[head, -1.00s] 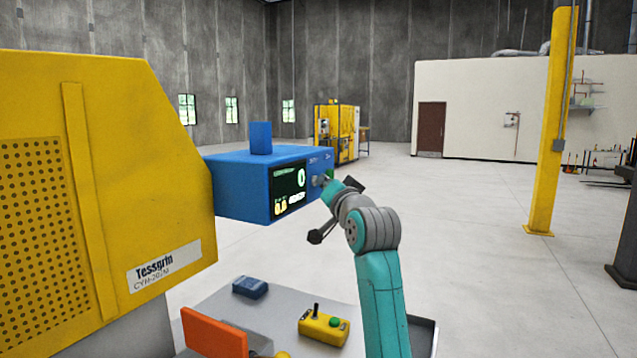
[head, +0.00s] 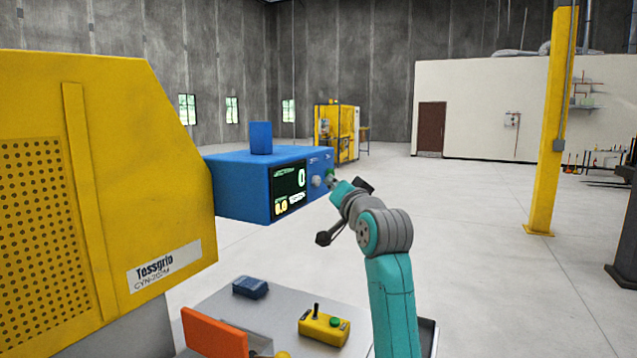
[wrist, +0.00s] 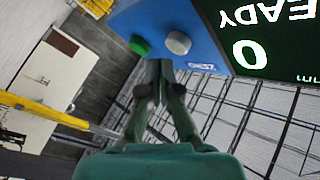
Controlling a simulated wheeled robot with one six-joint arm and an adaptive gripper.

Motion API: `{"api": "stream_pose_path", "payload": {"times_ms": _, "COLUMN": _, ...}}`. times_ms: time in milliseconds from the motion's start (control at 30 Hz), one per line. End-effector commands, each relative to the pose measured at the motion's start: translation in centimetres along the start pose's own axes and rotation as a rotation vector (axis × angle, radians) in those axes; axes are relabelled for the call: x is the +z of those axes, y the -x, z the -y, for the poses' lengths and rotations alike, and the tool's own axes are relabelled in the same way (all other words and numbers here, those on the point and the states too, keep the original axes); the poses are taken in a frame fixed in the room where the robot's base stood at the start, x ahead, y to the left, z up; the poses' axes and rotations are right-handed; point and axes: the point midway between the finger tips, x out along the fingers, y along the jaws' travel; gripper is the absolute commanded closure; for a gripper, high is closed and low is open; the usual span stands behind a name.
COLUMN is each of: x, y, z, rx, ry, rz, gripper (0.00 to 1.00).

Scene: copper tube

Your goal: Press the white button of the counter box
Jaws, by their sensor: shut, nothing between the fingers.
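The blue counter box (head: 240,185) stands left of my arm in the head view, with a dark display (head: 290,187) on its front. Its round white button (head: 316,181) is beside the display. A green button (head: 330,173) sits further right. In the wrist view the white button (wrist: 178,42) and the green button (wrist: 140,45) show above the fingertips. My gripper (wrist: 160,66) is shut and empty, with its tips just below and between the two buttons in that view. I cannot tell whether the tips touch the panel.
A large yellow machine (head: 110,190) fills the left. Below the box, a grey table (head: 275,318) holds a yellow control box (head: 324,328), a small blue item (head: 250,287) and an orange plate (head: 215,334). Open floor lies to the right.

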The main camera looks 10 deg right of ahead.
Motion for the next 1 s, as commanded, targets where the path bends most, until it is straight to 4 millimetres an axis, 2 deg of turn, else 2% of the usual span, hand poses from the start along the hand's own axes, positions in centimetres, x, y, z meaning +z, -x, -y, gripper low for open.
{"api": "stream_pose_path", "payload": {"times_ms": 267, "x": -0.4, "y": 0.5, "z": -0.5, "rx": 0.001, "ry": 0.0, "rz": -0.001, "gripper": 1.0}}
{"api": "stream_pose_path", "payload": {"times_ms": 733, "x": -2.4, "y": 3.2, "z": -2.4, "rx": 0.001, "ry": 0.0, "rz": 0.0, "gripper": 1.0}}
{"api": "stream_pose_path", "payload": {"times_ms": 1000, "x": -2.5, "y": 3.5, "z": -2.5, "rx": 0.0, "ry": 0.0, "rz": 0.0, "gripper": 1.0}}
